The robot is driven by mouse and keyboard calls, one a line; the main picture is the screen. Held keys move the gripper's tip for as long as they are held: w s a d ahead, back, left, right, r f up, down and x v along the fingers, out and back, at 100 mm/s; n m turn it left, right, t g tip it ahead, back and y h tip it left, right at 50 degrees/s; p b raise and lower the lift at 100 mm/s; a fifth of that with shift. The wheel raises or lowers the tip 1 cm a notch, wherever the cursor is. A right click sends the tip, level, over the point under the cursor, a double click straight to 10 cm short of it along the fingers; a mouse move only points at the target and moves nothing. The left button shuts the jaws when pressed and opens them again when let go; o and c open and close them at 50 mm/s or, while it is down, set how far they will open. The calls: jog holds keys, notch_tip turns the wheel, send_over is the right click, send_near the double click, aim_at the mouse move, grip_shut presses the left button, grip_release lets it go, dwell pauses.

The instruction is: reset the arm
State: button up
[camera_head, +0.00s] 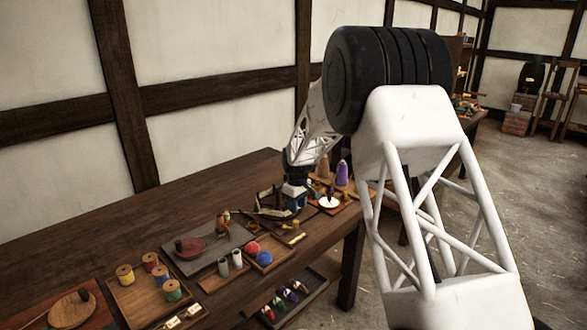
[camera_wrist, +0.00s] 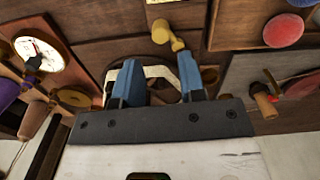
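My gripper (camera_wrist: 157,78) shows in the wrist view with its two blue fingers well apart, so it is open. A cream-coloured curved piece (camera_wrist: 158,72) shows beyond and between the fingers; I cannot tell whether they touch it. In the head view my gripper (camera_head: 287,208) is low over the far middle part of the workbench, beside dark items that it partly hides. My arm reaches out over the bench from the right.
A white dial (camera_wrist: 38,52) and yellow mallet-like piece (camera_wrist: 168,35) lie near my gripper.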

jog(key=s+d+r+m, duration=0.2)
jog(key=s+d+r, duration=0.2)
jog(key=s+r, duration=0.45)
jog(key=s+d+r+m+t, duration=0.1)
jog(key=s+d+r, duration=0.3)
jog(key=s, duration=0.7)
jog(key=s+d+r+m, duration=0.2)
jog(key=s+d+r, duration=0.1)
jog(key=s+r, duration=0.55)
jog(key=s+d+m, duration=0.2)
jog(key=s, duration=1.4)
jog(key=s+d+f+m+t, duration=0.1)
jog(key=s+d+m, duration=0.2)
jog(key=s, duration=1.2)
jog(key=shift+s+d+t, duration=0.2)
jog(key=shift+s+t, duration=0.1)
jog(key=shift+s, duration=0.1)
